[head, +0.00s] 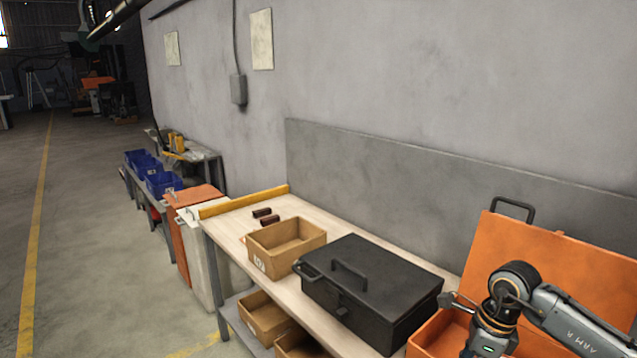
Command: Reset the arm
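My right arm (560,312) comes in from the lower right, in front of the open orange toolbox (560,255). Its joint bends down and the lower link (488,345) runs out of the bottom edge, over the toolbox's front part. The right gripper itself does not show. My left arm and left gripper are out of view. No brackets can be made out.
A closed black case (385,290) and an open, empty-looking cardboard box (262,258) stand on the workbench (225,228). Two small dark brown pieces (268,220) lie behind the box. More boxes (262,315) sit on the lower shelf. The floor at left (90,200) is clear.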

